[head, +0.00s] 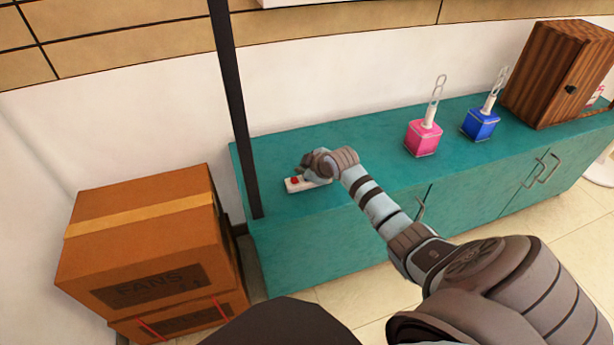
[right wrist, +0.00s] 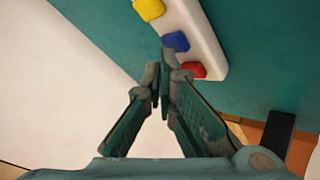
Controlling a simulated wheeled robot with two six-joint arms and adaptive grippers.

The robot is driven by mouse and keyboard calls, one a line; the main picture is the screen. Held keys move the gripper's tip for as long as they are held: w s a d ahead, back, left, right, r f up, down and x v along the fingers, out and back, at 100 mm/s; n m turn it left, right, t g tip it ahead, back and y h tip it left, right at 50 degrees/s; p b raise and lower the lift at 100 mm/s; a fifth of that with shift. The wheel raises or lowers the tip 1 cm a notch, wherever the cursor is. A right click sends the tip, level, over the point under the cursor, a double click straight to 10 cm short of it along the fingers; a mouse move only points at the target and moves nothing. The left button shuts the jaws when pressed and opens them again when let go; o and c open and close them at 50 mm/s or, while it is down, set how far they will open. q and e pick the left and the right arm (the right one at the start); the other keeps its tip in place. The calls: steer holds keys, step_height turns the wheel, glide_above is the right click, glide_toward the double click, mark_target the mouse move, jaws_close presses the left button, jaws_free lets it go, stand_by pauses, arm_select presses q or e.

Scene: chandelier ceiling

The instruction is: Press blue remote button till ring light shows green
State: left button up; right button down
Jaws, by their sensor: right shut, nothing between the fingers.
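A white remote (head: 318,184) lies on the teal cabinet top near its left end. In the right wrist view the remote (right wrist: 205,42) shows a yellow button (right wrist: 149,9), a blue button (right wrist: 176,41) and a red button (right wrist: 194,70) in a row. My right gripper (head: 305,174) is over the remote and partly hides it. In the right wrist view my right gripper (right wrist: 160,68) is shut and empty, its tips just below the blue button; I cannot tell whether they touch the remote. No ring light is in view. My left gripper is not in view.
The teal cabinet (head: 378,148) also bears a pink box-shaped item (head: 422,139), a blue one (head: 480,124) and a wooden box (head: 556,77). A dark post (head: 236,110) stands by the cabinet's left end. Cardboard boxes (head: 140,240) are stacked at the left.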

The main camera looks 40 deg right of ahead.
steer(key=shift+f, duration=0.45)
steer(key=shift+r, duration=0.1)
stand_by(0.4)
steer(key=shift+r+p, duration=0.85)
steer(key=shift+p, duration=0.05)
step_height(320, 180, up, 5)
steer(key=p, duration=0.5)
steer(key=shift+r+p, duration=0.1)
steer(key=shift+p, duration=0.2)
stand_by(2.8)
